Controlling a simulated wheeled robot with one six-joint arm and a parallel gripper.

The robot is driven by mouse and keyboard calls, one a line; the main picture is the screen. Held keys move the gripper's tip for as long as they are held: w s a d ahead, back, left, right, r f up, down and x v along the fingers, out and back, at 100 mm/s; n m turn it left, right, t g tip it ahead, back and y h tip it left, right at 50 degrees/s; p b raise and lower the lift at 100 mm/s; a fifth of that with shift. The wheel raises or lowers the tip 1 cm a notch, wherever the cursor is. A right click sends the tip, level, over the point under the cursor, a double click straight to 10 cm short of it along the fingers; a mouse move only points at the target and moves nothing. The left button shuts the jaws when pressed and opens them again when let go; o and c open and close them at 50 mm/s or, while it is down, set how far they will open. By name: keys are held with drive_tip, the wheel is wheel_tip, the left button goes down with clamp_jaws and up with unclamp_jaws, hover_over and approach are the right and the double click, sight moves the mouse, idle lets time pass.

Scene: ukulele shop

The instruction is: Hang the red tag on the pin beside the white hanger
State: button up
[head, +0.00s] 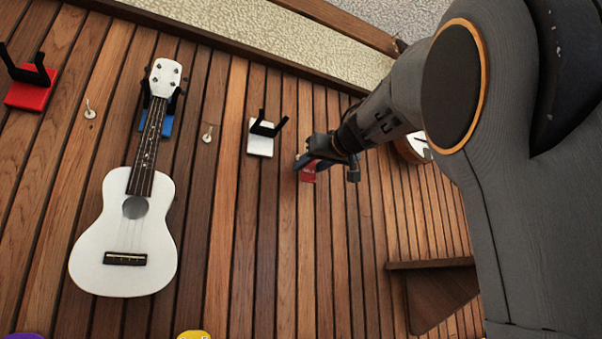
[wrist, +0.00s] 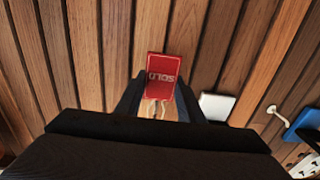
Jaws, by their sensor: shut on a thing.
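The red tag (wrist: 163,72), lettered SOLD upside down in the wrist view, is between the fingers of my gripper (wrist: 157,105). In the head view the red tag (head: 308,173) hangs at the tip of my gripper (head: 306,163), in front of the plank wall and right of the white hanger (head: 260,142). The white hanger also shows in the wrist view (wrist: 216,106), right of my fingers. A small pin (head: 207,134) sticks out left of the white hanger and is bare; it also shows in the wrist view (wrist: 274,111). I cannot tell whether the tag touches the wall.
A white ukulele (head: 127,232) hangs on a blue hanger (head: 168,122). Another bare pin (head: 89,111) and a red hanger (head: 30,90) are farther left. A wooden shelf (head: 432,264) is at lower right, and a round white-faced object (head: 412,148) is behind my arm.

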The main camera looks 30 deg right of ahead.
drive_tip(key=shift+w+f+b, duration=0.15)
drive_tip(key=shift+w+b, duration=0.4)
drive_tip(key=shift+w, duration=0.25)
drive_tip(key=shift+w+f+p, duration=0.1)
drive_tip(key=shift+w+p, duration=0.25)
drive_tip(key=shift+p, duration=0.25)
drive_tip(key=shift+w+f+p, duration=0.15)
drive_tip(key=shift+w+p, duration=0.05)
drive_tip(key=shift+p, duration=0.3)
drive_tip(key=shift+f, duration=0.15)
drive_tip(key=o, duration=1.4)
drive_tip(key=shift+c, duration=0.2)
